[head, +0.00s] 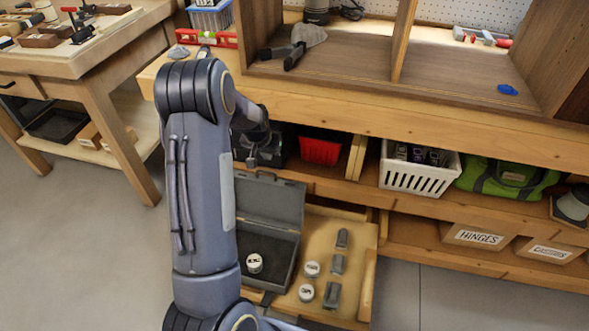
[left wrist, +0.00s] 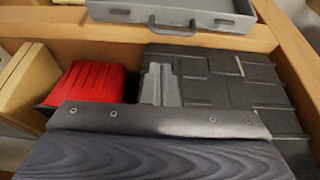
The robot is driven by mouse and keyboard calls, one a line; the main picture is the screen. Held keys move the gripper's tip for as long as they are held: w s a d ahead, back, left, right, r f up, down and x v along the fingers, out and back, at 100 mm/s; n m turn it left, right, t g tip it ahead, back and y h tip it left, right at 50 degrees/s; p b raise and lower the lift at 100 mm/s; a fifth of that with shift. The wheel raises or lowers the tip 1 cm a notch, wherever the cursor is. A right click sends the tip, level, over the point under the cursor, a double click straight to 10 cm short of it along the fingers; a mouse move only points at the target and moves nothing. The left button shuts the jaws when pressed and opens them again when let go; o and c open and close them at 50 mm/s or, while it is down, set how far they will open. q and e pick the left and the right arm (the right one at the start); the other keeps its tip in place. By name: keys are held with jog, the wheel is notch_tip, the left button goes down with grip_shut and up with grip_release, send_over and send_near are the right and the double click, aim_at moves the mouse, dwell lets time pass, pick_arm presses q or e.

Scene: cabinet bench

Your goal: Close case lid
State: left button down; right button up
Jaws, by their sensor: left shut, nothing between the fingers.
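A grey case (head: 286,252) sits open in a pulled-out wooden drawer, its lid (head: 275,201) raised at the back. A white round item (head: 254,263) lies in the case. My left arm covers the case's left side in the head view. My left gripper (head: 264,160) is above and behind the raised lid, in front of the lower shelf. Its shut, empty fingers show in the left wrist view (left wrist: 160,84). A grey case part with a handle (left wrist: 172,14) shows at the top of that view, apart from the fingers. My right gripper is not in view.
The drawer (head: 352,262) also holds white round items (head: 312,268) and several grey blocks (head: 338,264) right of the case. A red bin (head: 320,149) and a white basket (head: 420,172) stand on the shelf behind. The bench edge (head: 400,127) overhangs the shelf.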

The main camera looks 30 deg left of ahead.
pick_arm(q)
jog(key=b+x, duration=0.2)
jog(key=x, duration=0.7)
jog(key=shift+w+a+f, duration=0.1)
jog(key=shift+f, duration=0.25)
